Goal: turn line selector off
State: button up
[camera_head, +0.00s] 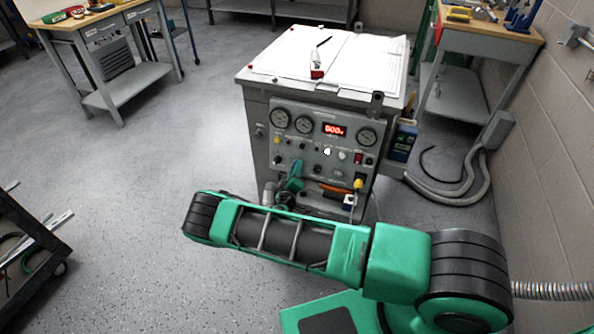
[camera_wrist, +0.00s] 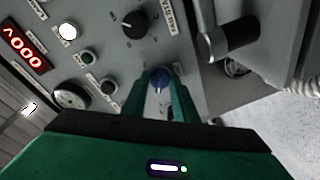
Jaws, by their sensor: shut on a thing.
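The grey test cabinet (camera_head: 310,148) has gauges, a red digital display (camera_head: 334,129), lamps and knobs on its front panel. My gripper (camera_head: 290,178) is at the lower left of that panel. I cannot read which label belongs to the line selector. In the head view my gripper hides the held knob.
Papers and a small red-and-white item (camera_head: 317,66) lie on the cabinet top. In the wrist view a dark cylindrical fitting (camera_wrist: 228,38) stands right of the fingers. Workbenches (camera_head: 478,40) stand behind. A dark cart (camera_head: 32,245) is at left, and the floor between is clear.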

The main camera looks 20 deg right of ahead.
jog(key=shift+a+f, duration=0.1)
jog(key=shift+a, duration=0.2)
jog(key=o, duration=1)
jog(key=shift+d, duration=0.1)
jog(key=v, duration=1)
jog(key=shift+s, duration=0.35)
